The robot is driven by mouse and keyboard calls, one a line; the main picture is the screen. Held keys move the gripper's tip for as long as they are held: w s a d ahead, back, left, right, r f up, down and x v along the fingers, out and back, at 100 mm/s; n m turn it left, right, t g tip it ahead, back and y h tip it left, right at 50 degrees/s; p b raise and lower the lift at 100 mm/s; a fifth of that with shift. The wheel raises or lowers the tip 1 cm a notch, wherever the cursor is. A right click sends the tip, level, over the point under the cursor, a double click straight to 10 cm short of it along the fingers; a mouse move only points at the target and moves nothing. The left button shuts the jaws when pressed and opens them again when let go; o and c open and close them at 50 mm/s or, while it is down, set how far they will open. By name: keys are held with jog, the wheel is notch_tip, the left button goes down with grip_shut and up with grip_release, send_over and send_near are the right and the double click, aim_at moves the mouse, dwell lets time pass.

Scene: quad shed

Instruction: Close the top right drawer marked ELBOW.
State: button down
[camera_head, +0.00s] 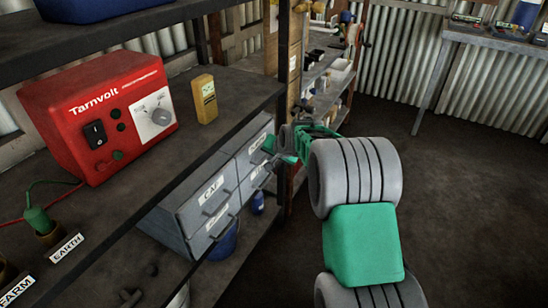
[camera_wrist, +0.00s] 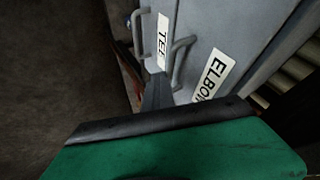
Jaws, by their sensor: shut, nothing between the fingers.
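The grey drawer unit (camera_head: 170,226) sits under the workbench in the head view. Its top right drawer (camera_head: 257,145) carries a small label, partly behind my gripper (camera_head: 270,145). In the wrist view the ELBOW label (camera_wrist: 211,74) is readable on the drawer front, with a bar handle (camera_wrist: 180,62) beside it. The drawer marked TEE (camera_wrist: 162,38) lies to its left. My gripper is shut and empty, its dark fingers (camera_wrist: 156,92) pointing at the fronts close to the ELBOW handle. I cannot tell whether they touch it, or how far the drawer stands out.
The bench (camera_head: 235,95) above the drawers holds a red Tarnvolt box (camera_head: 100,115) and a yellow device (camera_head: 205,98). A shelf rack (camera_head: 325,75) stands just beyond the unit. Blue containers (camera_head: 224,242) sit below. The floor to the right is clear.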

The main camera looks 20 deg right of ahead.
jog(key=s+d+r+p, duration=0.1)
jog(key=s+d+r, duration=0.2)
jog(key=s+r, duration=0.5)
jog(key=s+a+r+n+g+p, duration=0.2)
jog(key=s+a+r+n+p, duration=0.1)
jog(key=s+a+r+p, duration=0.6)
jog(key=s+a+r+n+g+p, duration=0.1)
jog(key=s+a+r+n+p, duration=0.1)
jog(key=s, duration=0.7)
jog(key=s+a+r+n+g+p, duration=0.1)
jog(key=s+a+r+n+p, duration=0.1)
jog(key=s, duration=0.7)
notch_tip(320, 180, up, 2)
jog(key=n+p, duration=0.1)
jog(key=p, duration=0.2)
jog(key=shift+s+g+h, duration=0.15)
jog(key=shift+g+h, duration=0.15)
jog(key=shift+g, duration=0.1)
jog(key=c, duration=2.1)
grip_release()
jog(key=shift+a+r, duration=0.1)
